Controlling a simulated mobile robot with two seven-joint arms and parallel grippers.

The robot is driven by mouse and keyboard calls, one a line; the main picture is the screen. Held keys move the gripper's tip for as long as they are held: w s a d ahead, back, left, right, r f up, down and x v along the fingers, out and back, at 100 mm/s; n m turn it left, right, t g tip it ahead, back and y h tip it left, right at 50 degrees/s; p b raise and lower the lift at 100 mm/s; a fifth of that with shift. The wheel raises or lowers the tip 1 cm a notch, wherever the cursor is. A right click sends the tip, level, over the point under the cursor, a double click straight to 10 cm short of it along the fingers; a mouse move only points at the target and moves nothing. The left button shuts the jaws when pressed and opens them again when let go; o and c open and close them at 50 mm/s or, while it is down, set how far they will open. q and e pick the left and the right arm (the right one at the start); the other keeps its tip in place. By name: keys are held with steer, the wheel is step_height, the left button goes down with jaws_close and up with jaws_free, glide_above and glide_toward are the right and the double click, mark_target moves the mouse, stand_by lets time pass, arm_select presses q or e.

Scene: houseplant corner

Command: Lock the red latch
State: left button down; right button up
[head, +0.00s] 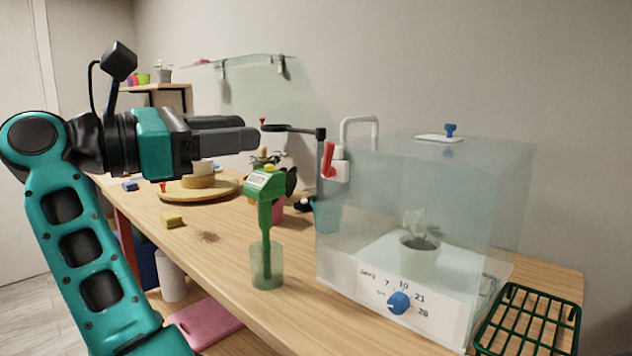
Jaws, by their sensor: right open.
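The red latch (328,160) is a small lever on a white mount (341,166) at the upper left corner of a clear box (420,220). The lever stands roughly upright, slightly tilted. I cannot tell whether it engages anything. My right gripper (257,130) is to the left of the latch and a little higher in the picture, pointing right. It is open and seen side-on, with nothing visible between its fingers. In the picture, its tips are clear of the latch. My left gripper is not in view.
A green device (265,190) stands in a clear green cup (267,268) below the gripper. A blue dial (398,302) is on the box front. A green rack (528,322) lies at right.

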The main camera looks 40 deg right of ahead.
mark_target(326, 149)
steer(key=d+f+b, duration=0.1)
steer(key=d, duration=0.3)
steer(key=s+d+f+b, duration=0.1)
steer(key=d, duration=0.3)
steer(key=d+f+b, duration=0.1)
steer(key=d, duration=0.4)
steer(key=shift+s+d+f, duration=0.1)
steer(key=shift+s+f, duration=0.1)
jaws_close()
